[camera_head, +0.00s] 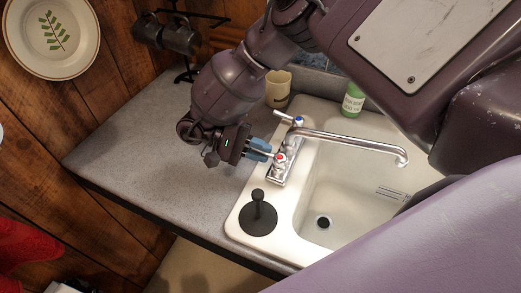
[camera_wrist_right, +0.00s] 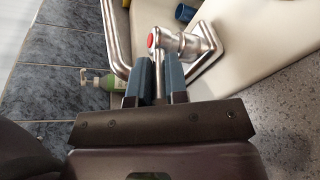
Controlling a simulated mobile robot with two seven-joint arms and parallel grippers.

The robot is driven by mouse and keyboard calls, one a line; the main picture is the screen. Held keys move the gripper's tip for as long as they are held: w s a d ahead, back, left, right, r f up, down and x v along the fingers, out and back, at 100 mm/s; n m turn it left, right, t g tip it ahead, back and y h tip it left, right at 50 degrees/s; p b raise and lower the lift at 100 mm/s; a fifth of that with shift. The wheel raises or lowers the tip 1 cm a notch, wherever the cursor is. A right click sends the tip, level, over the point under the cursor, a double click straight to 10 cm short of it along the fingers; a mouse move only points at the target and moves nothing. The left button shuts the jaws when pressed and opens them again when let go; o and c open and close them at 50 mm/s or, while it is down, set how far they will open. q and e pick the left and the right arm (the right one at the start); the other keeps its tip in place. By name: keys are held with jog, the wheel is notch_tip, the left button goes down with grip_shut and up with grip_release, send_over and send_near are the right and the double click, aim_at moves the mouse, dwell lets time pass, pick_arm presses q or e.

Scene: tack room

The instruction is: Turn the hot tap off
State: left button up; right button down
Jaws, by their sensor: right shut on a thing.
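The hot tap (camera_head: 281,159), chrome with a red cap, stands on the near end of the tap base on the sink's left rim. Its lever points left, toward my right gripper (camera_head: 262,150). In the right wrist view the hot tap (camera_wrist_right: 178,44) is just ahead of the fingers. My right gripper (camera_wrist_right: 158,88) is shut on the lever, which lies between its two blue fingers. The fingers hide part of the lever. My left gripper is not in view.
The cold tap (camera_head: 297,123) with a blue cap and the long spout (camera_head: 350,140) are close by. A beige cup (camera_head: 279,88) and green bottle (camera_head: 352,100) are behind. The counter (camera_head: 140,150) at left is clear.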

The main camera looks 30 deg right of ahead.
jog(key=c, duration=1.1)
grip_release()
jog(key=shift+w+a, duration=0.1)
jog(key=b+v, duration=0.2)
jog(key=v, duration=0.5)
jog(key=shift+w+a, duration=0.25)
jog(key=shift+b+v, duration=0.7)
jog(key=shift+v, duration=0.75)
jog(key=shift+r, duration=0.1)
